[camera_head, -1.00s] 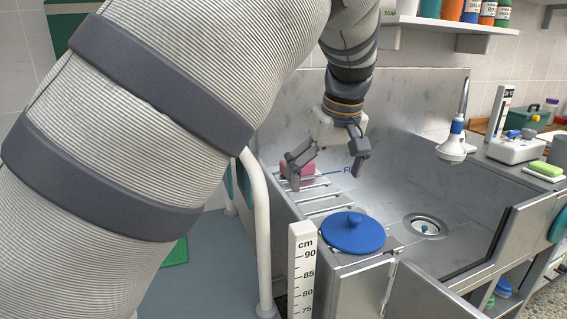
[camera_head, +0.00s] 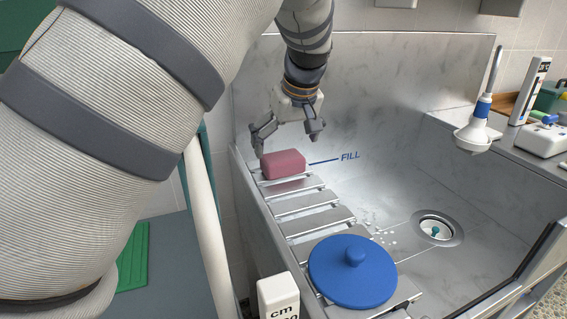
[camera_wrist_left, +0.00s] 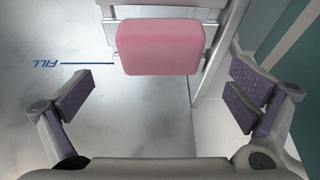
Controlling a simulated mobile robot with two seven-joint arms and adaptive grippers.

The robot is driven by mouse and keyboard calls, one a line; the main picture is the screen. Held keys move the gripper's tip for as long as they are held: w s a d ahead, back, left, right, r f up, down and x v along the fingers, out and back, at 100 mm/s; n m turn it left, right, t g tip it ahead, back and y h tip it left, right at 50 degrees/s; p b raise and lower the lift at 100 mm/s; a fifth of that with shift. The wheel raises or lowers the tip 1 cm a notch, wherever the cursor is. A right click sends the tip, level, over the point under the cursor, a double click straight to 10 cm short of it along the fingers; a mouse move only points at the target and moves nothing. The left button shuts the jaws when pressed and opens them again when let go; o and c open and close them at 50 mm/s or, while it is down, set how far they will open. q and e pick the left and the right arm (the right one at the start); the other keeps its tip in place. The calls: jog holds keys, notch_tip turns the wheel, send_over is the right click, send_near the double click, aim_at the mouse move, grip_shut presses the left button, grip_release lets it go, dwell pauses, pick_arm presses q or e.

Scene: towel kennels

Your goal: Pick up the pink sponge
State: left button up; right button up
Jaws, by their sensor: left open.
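The pink sponge (camera_head: 283,164) rests on the far end of the slatted metal rack (camera_head: 308,201) inside the steel tub. It also shows in the left wrist view (camera_wrist_left: 158,46), at the top middle. My left gripper (camera_head: 286,144) is open and empty, just behind and above the sponge in the head view. In the left wrist view the two purple-padded fingers (camera_wrist_left: 160,92) are spread wide to either side, with the sponge ahead of the gap between them. No contact with the sponge is visible. My right gripper is not in view.
A blue round lid (camera_head: 352,274) with a knob lies on the near end of the rack. A drain (camera_head: 436,229) and a white shower head (camera_head: 477,137) are to the right. A white measuring post (camera_head: 278,297) stands at the near edge. The tub floor is mostly clear.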

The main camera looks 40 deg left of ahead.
aim_at(283, 156)
pick_arm(q)
jog(key=x, duration=0.4)
jog(key=shift+f, duration=0.35)
jog(key=shift+w+a+f, duration=0.1)
jog(key=shift+a+f, duration=0.1)
jog(key=shift+f, duration=0.2)
jog(key=shift+r, duration=0.1)
jog(key=c, duration=1)
jog(key=shift+o, duration=0.2)
